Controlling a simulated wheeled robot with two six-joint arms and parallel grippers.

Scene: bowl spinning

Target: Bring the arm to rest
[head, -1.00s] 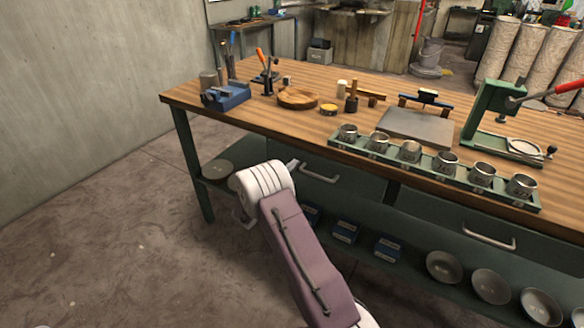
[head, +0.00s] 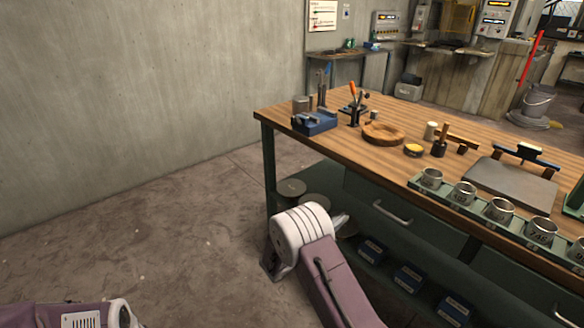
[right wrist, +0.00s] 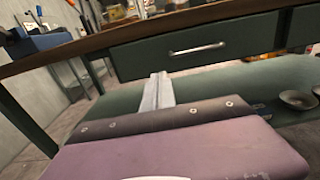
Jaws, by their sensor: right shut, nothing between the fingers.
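My right arm reaches up from the bottom of the head view and ends in front of the green workbench. My right gripper (head: 343,219) shows there only as a small grey tip behind the white wrist joint. In the right wrist view its grey fingers (right wrist: 157,92) are together and empty, below the bench's drawer front. They appear clear of the bench. A purple part of my left arm shows at the bottom left of the head view; its gripper is out of view.
The wooden-topped workbench (head: 340,135) holds a blue vise (head: 315,123), a round wooden block (head: 383,134) and several metal cups (head: 464,193). Blue boxes (head: 407,277) sit on its lower shelf. A drawer handle (right wrist: 197,49) sticks out above the fingers. Open floor (head: 150,240) lies left.

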